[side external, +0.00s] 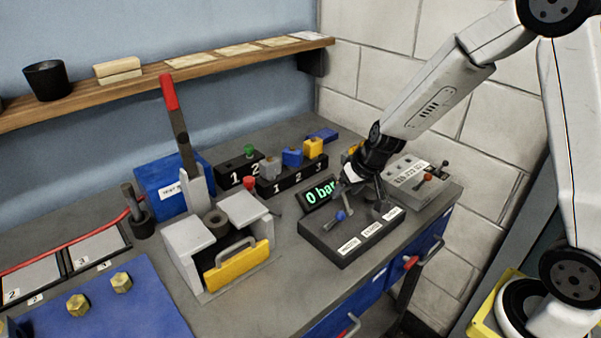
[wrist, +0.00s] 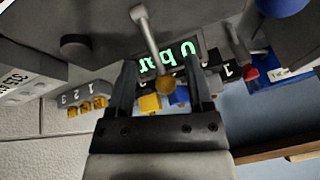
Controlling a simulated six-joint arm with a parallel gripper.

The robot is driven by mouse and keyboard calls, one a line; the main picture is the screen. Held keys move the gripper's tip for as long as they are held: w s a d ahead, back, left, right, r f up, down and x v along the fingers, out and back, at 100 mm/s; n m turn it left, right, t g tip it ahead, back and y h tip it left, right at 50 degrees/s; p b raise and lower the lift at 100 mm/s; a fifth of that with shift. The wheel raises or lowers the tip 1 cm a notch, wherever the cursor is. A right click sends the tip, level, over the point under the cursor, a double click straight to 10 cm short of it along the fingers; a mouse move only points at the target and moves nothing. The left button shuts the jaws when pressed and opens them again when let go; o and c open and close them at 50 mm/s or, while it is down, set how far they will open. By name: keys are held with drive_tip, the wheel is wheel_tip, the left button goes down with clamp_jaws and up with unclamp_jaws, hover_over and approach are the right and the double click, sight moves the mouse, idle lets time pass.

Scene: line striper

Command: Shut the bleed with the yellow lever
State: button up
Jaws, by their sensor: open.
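The yellow lever (wrist: 165,85) shows in the wrist view as a grey metal stem with a round yellow-orange knob. The knob lies between the two fingers of my gripper (wrist: 163,68), with the fingers apart on either side; I cannot tell if either touches it. In the side view my gripper (side external: 363,203) is open, pointing down over the dark valve block (side external: 345,245). There the yellow knob is hidden or cannot be made out behind the fingers. A blue-knobbed lever (side external: 341,215) stands on the same block, left of my gripper.
A display (side external: 319,193) reading 0 bar stands close behind the block. A press with a red-handled lever (side external: 169,92) and yellow guard (side external: 237,266) stands left. A numbered rack (side external: 291,180) holds coloured blocks behind.

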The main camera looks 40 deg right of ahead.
drive_tip(key=v, duration=0.6)
drive_tip(key=shift+s+r, duration=0.25)
drive_tip(key=shift+r, duration=0.1)
idle(0.3)
drive_tip(key=s+a+f+n+g, duration=0.1)
drive_tip(key=s, duration=0.4)
drive_tip(key=s+a+f+n+g, duration=0.1)
drive_tip(key=s+a+f, duration=0.1)
drive_tip(key=s, duration=0.4)
drive_tip(key=shift+s+a+f+n+h, duration=0.15)
drive_tip(key=shift+s+f+n+h, duration=0.15)
drive_tip(key=shift+f+n+h, duration=0.1)
drive_tip(key=shift+s, duration=0.1)
drive_tip(key=shift+c, duration=0.4)
drive_tip(key=shift+w, duration=0.2)
drive_tip(key=c, duration=0.7)
drive_tip(key=shift+w+r, duration=0.15)
drive_tip(key=shift+w, duration=0.2)
clamp_jaws()
drive_tip(key=w+d+r+m+g, duration=0.1)
drive_tip(key=w+r, duration=0.2)
drive_tip(key=w, duration=0.8)
drive_tip(key=w+d+r+m+g, duration=0.1)
drive_tip(key=w+r, duration=0.3)
drive_tip(key=w, duration=0.7)
drive_tip(key=shift+d+g+h, duration=0.4)
drive_tip(key=shift+d, duration=0.4)
